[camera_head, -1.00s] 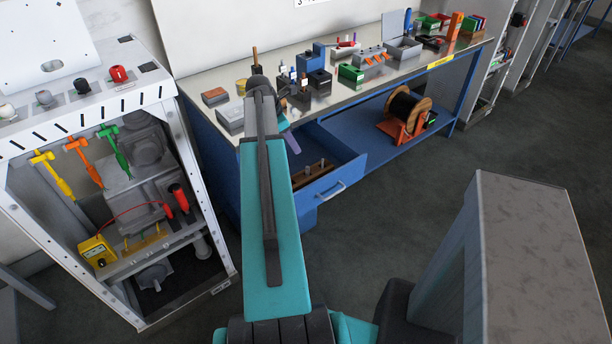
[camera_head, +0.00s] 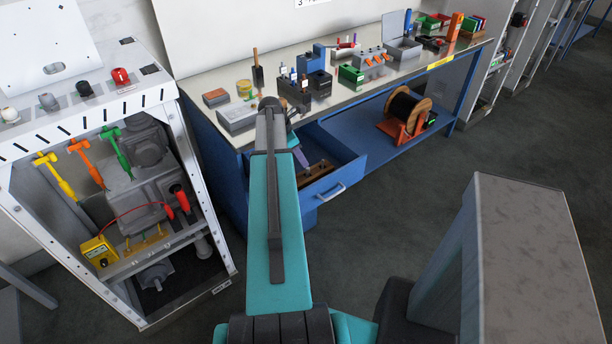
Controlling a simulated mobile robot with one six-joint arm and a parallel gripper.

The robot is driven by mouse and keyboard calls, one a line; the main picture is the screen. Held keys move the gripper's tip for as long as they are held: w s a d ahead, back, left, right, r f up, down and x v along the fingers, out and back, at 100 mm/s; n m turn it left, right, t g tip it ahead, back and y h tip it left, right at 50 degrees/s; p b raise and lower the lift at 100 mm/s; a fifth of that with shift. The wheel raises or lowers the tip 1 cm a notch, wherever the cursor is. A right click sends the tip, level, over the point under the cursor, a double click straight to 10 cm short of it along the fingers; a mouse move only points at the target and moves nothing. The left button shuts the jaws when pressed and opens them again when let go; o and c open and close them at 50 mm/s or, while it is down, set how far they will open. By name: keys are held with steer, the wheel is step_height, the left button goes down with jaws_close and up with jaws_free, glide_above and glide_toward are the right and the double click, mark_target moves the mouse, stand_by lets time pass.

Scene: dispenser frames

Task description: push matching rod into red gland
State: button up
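A red round fitting, which looks like the red gland (camera_head: 120,76), sits on the sloping top of the white cabinet at the left. A white fitting (camera_head: 10,114) and grey fittings (camera_head: 48,101) stand in the same row. No rod can be clearly made out as the matching one. A brown wooden block (camera_head: 318,171) lies in the open blue drawer, partly hidden by my arm. My teal arm reaches toward the drawer. My gripper is mostly hidden behind its dark end; a purple part (camera_head: 300,158) shows over the drawer. Its fingers and anything held cannot be made out.
The workbench (camera_head: 222,82) carries small blocks, boxes and tools. Its open drawer (camera_head: 345,180) juts into the floor space. A grey pillar-like block (camera_head: 530,260) stands at the right.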

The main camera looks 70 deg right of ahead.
mark_target(308, 174)
steer(key=shift+s+d+f, duration=0.15)
steer(key=shift+s+f, duration=0.05)
steer(key=shift+f, duration=0.35)
steer(key=shift+f, duration=0.15)
steer(key=shift+p+x, duration=1)
steer(key=shift+x, duration=1.45)
steer(key=shift+w, duration=0.1)
steer(key=shift+c, duration=0.4)
jaws_close()
